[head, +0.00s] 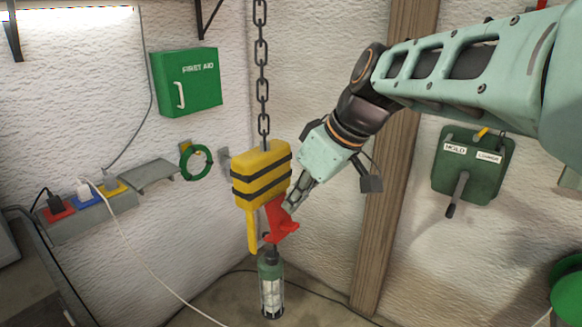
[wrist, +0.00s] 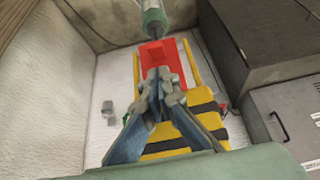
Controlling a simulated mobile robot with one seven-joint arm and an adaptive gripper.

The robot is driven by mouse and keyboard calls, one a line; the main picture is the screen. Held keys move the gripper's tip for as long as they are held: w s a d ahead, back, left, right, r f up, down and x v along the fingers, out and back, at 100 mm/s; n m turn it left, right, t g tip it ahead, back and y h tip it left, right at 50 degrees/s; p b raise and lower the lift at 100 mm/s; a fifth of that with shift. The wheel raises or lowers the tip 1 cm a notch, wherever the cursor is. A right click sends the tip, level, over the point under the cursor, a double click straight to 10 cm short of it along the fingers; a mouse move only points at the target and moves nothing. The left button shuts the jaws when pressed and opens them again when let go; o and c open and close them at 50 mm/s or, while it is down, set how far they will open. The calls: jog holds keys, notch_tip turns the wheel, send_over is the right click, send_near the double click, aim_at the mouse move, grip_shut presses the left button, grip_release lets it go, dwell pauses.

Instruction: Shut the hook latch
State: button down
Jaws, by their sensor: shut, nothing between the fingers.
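A yellow hook block (head: 262,165) with black stripes hangs from a chain. Below it is a red part (head: 279,218) with a jutting lower end, and a yellow bar (head: 251,232) hangs down at its left. In the wrist view the red part (wrist: 153,52) lies between two yellow bars. I cannot tell for sure which piece is the latch. A green lamp (head: 271,285) is just below the red part; its top joint is partly hidden. My gripper (head: 290,206) is shut and empty, fingertips (wrist: 165,73) at the red part's right side; contact is unclear.
A wooden post (head: 385,190) stands right of my gripper. A green lever box (head: 472,165) is on the right wall. A first aid box (head: 187,81), a green ring (head: 196,162) and a socket strip (head: 85,210) are at left.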

aim_at(287, 223)
jog(key=shift+s+d+f, duration=0.15)
jog(key=shift+f, duration=0.4)
jog(key=shift+s+d+f, duration=0.1)
jog(key=shift+d+f, duration=0.05)
jog(key=shift+f, duration=0.4)
jog(key=f+b, duration=0.1)
jog(key=b, duration=0.2)
jog(key=shift+f+t+y+b, duration=0.1)
jog(key=shift+t+y+b, duration=0.3)
jog(key=shift+b, duration=0.65)
jog(key=b, duration=0.3)
jog(key=t+y+b, duration=0.1)
jog(key=b, duration=0.2)
jog(key=shift+w+a+f, duration=0.1)
jog(key=shift+f, duration=0.25)
jog(key=shift+y+b, duration=0.3)
jog(key=shift+b, duration=0.55)
jog(key=shift+r, duration=0.35)
jog(key=shift+a+r+p, duration=0.1)
jog(key=shift+r+p, duration=0.25)
jog(key=shift+r, duration=0.4)
